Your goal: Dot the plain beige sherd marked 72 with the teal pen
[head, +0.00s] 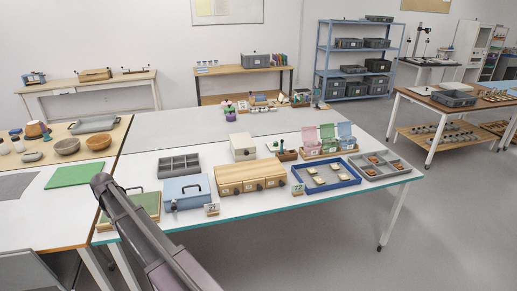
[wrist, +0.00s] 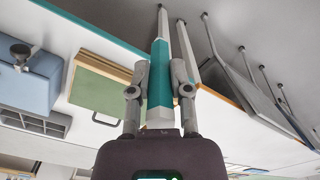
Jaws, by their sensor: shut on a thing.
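In the wrist view my gripper (wrist: 159,75) is shut on a teal and white pen (wrist: 160,90). The pen's narrow pale end points away from the camera, beyond the fingertips. In the head view several plain beige sherds (head: 319,181) lie apart in a blue-rimmed tray (head: 327,188) on the right part of the white table. Their marks are too small to read, so I cannot tell which is 72. My gripper and the pen do not show in the head view, and no sherd shows in the wrist view.
Also on the table are a wooden drawer box (head: 250,177), a blue box (head: 186,192), a green board (wrist: 103,88), colored bins (head: 328,138) and a grey tray of reddish pieces (head: 398,172). The table's front edge is teal.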

